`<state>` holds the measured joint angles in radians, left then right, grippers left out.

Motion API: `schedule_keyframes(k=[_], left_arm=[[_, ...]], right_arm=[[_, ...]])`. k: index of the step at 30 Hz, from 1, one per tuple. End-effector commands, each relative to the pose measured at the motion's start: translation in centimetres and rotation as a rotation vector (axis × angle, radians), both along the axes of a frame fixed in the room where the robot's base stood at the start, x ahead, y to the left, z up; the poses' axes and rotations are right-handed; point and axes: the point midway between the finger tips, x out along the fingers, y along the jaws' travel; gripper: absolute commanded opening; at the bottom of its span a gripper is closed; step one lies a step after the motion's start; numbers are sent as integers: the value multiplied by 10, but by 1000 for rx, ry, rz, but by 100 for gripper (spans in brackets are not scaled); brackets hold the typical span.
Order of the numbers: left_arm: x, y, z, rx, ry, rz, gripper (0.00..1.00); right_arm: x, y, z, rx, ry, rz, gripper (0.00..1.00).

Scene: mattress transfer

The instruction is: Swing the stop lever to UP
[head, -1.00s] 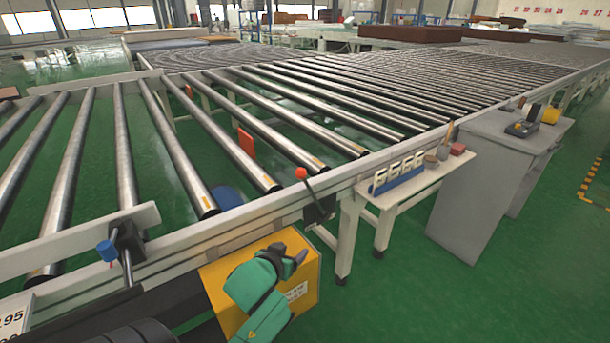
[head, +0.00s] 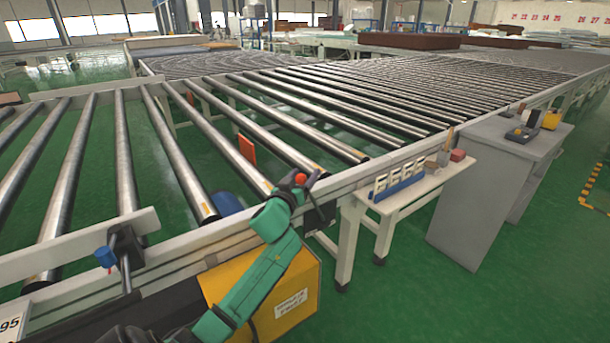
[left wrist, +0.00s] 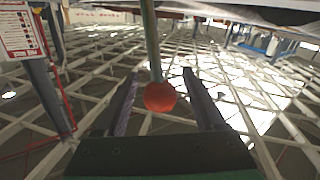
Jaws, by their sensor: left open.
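The stop lever is a short rod with a red ball knob (head: 300,179) on a black mount (head: 319,215) at the side rail of the roller conveyor. My green left arm reaches up to it, and my left gripper (head: 303,182) is at the knob. In the left wrist view the red knob (left wrist: 160,97) appears between the two spread fingers of my open left gripper (left wrist: 160,73), with the rod running up past it. I see no finger closed on the knob. Most of the rod is hidden behind the gripper in the head view. My right gripper is not in view.
A yellow box (head: 292,300) sits below the rail behind my left arm. A blue-knobbed clamp (head: 106,256) stands on the rail to the left. A small shelf (head: 408,200) and a grey cabinet (head: 488,185) stand to the right. An orange plate (head: 247,147) shows between rollers.

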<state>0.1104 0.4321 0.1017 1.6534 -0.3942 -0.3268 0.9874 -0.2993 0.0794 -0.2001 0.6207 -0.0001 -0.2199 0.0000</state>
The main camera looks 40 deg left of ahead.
Motion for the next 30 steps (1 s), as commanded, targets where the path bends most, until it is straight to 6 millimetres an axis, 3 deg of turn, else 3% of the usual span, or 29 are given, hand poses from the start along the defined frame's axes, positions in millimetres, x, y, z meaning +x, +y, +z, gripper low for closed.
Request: schedule_keyframes(k=[10,15,16,30], left_arm=[[10,3,0,2,1,1,71],[9,3,0,1,1,1,6],[9,3,0,1,1,1,0],[9,3,-1,0,2,1,0]], right_arm=[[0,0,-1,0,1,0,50],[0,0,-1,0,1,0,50],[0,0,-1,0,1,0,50],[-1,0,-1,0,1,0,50]])
